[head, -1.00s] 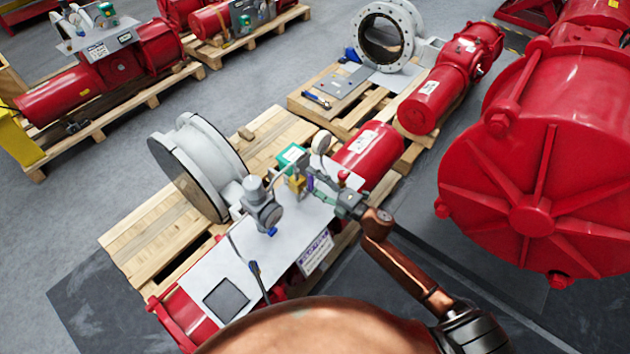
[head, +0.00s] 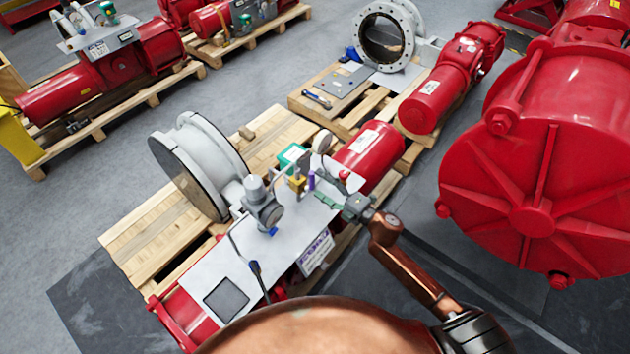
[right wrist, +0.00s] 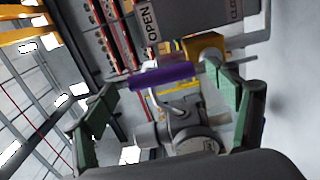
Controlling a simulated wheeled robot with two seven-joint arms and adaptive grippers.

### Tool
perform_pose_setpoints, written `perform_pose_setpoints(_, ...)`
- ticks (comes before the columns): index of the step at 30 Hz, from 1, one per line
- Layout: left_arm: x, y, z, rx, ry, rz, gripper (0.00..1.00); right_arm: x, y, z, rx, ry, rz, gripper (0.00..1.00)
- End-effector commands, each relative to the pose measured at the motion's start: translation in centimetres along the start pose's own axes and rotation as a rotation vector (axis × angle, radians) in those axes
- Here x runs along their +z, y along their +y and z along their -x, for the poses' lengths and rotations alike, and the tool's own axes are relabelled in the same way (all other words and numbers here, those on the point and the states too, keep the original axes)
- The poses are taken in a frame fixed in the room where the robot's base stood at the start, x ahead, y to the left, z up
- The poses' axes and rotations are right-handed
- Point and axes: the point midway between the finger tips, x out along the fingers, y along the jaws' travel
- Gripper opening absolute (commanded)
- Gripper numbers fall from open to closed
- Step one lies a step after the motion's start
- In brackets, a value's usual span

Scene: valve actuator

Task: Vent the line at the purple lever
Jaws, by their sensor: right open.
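The purple lever (head: 311,181) stands on the fittings of the white panel, beside a yellow-brass fitting (head: 297,183). In the right wrist view the purple lever (right wrist: 162,77) lies crosswise ahead of and between my green fingers. My right gripper (head: 327,201) is open, just below and right of the lever in the head view. In the right wrist view its fingers (right wrist: 160,82) are spread wide with nothing clamped. The lever looks apart from both fingers, but the exact depth is unclear. My left gripper is not in view.
A gauge (head: 322,142) and a green-topped box (head: 292,155) stand close behind the lever. A grey regulator (head: 263,205) is to its left. The large red actuator (head: 535,190) stands at the right.

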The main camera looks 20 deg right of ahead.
Motion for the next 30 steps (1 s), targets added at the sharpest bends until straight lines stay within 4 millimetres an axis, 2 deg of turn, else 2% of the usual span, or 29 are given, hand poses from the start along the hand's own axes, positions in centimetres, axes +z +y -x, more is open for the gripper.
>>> perform_pose_setpoints(1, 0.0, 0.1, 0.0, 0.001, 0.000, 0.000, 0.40, 0.0, -0.1, 1.2, -0.002, -0.001, -0.001, 0.80)
perform_pose_setpoints(6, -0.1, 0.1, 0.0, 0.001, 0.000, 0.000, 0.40, 0.0, -0.1, 4.9, -0.002, 0.000, -0.001, 0.80)
perform_pose_setpoints(13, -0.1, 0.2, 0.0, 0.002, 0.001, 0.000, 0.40, 0.1, 0.0, 8.3, 0.000, -0.001, -0.002, 0.80)
perform_pose_setpoints(18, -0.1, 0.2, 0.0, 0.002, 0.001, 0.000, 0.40, 0.0, 0.0, 9.2, 0.001, 0.001, -0.001, 0.80)
perform_pose_setpoints(30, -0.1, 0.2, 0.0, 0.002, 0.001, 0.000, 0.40, 0.0, 0.1, 9.2, 0.001, 0.001, 0.000, 0.80)
